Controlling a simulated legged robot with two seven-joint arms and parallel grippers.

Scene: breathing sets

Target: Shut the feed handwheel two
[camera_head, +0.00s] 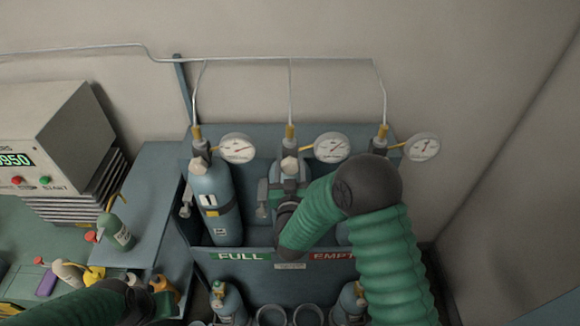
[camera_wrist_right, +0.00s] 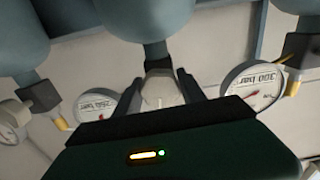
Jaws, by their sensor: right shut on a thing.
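Handwheel two is a small pale knob (camera_head: 289,165) on top of the middle cylinder, below the middle gauge. My right gripper (camera_head: 288,180) comes over the rack from the right and is shut on this knob. In the right wrist view the pale knob (camera_wrist_right: 160,93) sits between the two dark fingers (camera_wrist_right: 163,87), below the neck of the blue-grey middle cylinder (camera_wrist_right: 140,18). My arm and gripper hide most of that cylinder in the head view. My left arm lies at the lower left, its dark gripper end (camera_head: 163,304) partly in view; its jaws are unclear.
Cylinder one (camera_head: 212,200) stands at left in the blue rack (camera_head: 200,258). Gauges (camera_head: 238,148), (camera_head: 331,148) and (camera_head: 421,147) stand above, with thin pipes. My arm hides much of the right side. A green bench (camera_head: 50,215) with bottles is at left.

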